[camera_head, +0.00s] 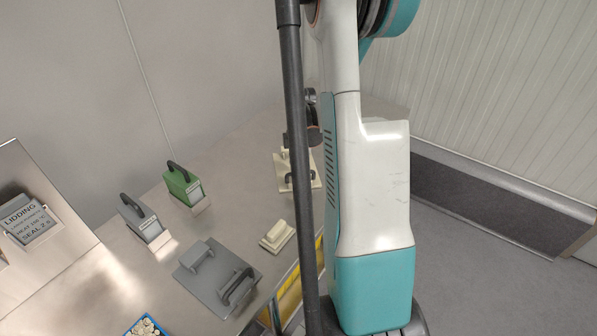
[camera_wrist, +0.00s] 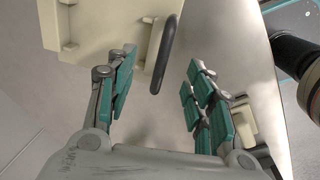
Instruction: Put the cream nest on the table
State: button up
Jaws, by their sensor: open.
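The cream nest (camera_head: 311,184) is a flat cream plate with a dark handle. In the head view it lies at the far part of the grey table (camera_head: 237,160), partly hidden by my dark column. In the wrist view the cream nest (camera_wrist: 92,28) fills the upper left, with its dark handle (camera_wrist: 165,58) at its right edge. My gripper (camera_wrist: 160,80) is open. Its teal-padded fingers stand apart on either side of the handle's lower end, with nothing seen gripped between them. In the head view my gripper is mostly hidden by my arm and column.
A lidding sign (camera_head: 30,222) is at left. A blue tray (camera_head: 147,326) is at the bottom.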

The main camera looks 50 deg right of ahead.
jog(key=shift+s+a+r+p, duration=0.15)
jog(key=shift+r+p, duration=0.15)
jog(key=shift+r, duration=0.8)
jog(key=shift+s+r+p, duration=0.1)
jog(key=shift+r+p, duration=0.15)
jog(key=shift+r, duration=0.85)
